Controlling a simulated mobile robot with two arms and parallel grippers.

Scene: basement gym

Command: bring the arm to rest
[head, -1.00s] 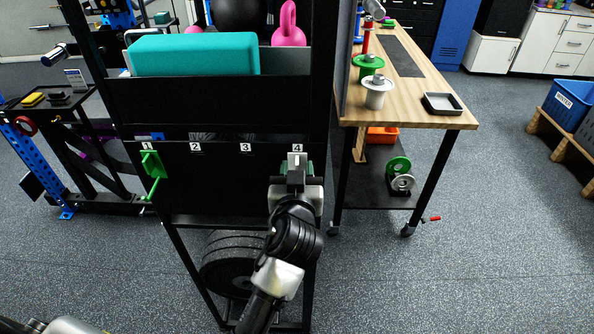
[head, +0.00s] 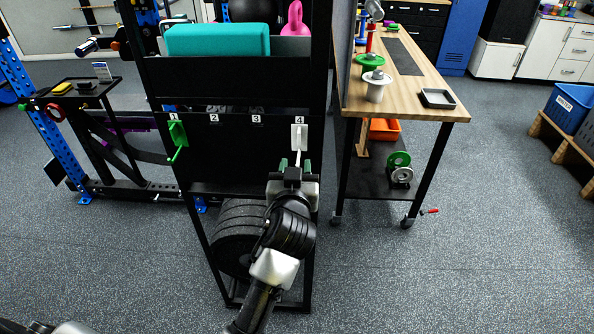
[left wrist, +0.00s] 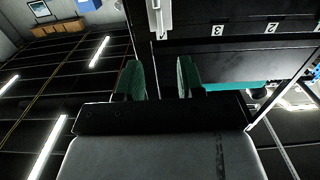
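My left gripper (head: 295,166) is in the middle of the head view, in front of the black rack. Its two green-tipped fingers are apart with nothing between them, and they also show in the left wrist view (left wrist: 161,82). A white hook (head: 299,137) is on the rack panel under label 4, just above and beyond the fingertips. In the left wrist view the white hook (left wrist: 159,18) is at the top, clear of the fingers. A green hook (head: 178,136) is under label 1. My right gripper is not in view.
The black rack (head: 235,78) holds a teal block (head: 217,40) on top and black plates (head: 238,235) below. A wooden workbench (head: 425,98) with a grey tray (head: 437,98) stands to the right. The floor at front right is clear.

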